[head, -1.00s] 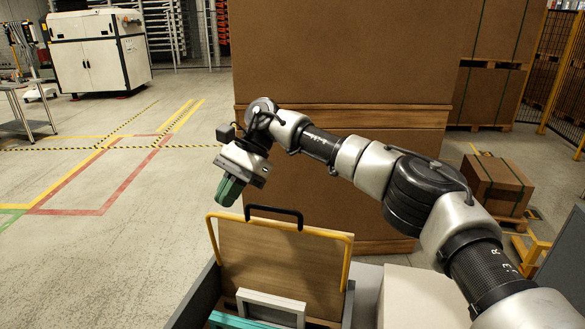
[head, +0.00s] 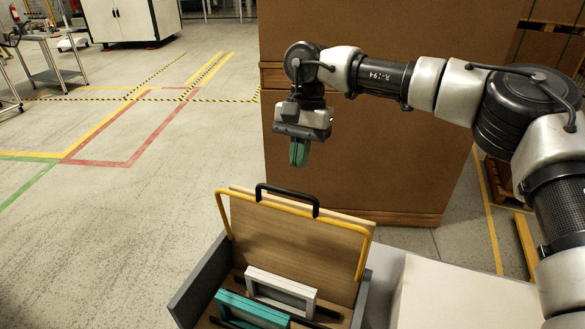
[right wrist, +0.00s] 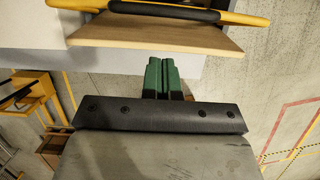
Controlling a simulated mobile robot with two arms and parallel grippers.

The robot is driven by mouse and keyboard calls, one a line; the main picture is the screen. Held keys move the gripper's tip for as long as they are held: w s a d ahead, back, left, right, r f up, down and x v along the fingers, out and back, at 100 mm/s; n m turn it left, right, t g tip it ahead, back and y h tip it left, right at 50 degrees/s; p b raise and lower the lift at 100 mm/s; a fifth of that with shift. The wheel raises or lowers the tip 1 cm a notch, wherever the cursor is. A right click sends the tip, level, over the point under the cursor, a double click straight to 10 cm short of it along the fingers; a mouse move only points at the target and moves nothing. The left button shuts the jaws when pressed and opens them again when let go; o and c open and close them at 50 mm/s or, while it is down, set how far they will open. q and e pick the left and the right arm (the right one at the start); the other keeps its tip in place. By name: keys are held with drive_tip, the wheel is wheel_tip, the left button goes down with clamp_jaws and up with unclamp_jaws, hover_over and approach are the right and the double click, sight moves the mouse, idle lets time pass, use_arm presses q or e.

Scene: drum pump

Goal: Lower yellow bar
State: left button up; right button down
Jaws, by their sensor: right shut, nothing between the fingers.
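The yellow bar (head: 362,250) is a bent tube frame that stands raised around the wooden panel (head: 290,245) at the back of a grey box. A black handle (head: 287,196) rises at the panel's top edge. In the right wrist view the yellow bar (right wrist: 240,19) crosses the top, with the black handle (right wrist: 165,11) and the panel edge near it. My right gripper (head: 299,160) is shut and empty, pointing down above the panel and apart from the bar. Its green fingers (right wrist: 162,76) are together in the wrist view. My left gripper is not in view.
The grey box (head: 196,284) holds a white frame (head: 280,289), a teal frame (head: 250,310) and dark rods. A white block (head: 460,295) stands to its right. Large brown cartons (head: 370,130) stand behind. The floor at left is open.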

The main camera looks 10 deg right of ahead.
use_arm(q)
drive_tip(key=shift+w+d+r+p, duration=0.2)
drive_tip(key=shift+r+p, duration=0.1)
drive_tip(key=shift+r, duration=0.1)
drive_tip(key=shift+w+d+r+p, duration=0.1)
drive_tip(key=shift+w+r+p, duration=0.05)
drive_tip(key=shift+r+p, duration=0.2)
use_arm(e)
drive_tip(key=s+a+f, duration=0.2)
drive_tip(key=s, duration=0.1)
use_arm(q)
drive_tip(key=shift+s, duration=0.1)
use_arm(e)
drive_tip(key=shift+a, duration=0.2)
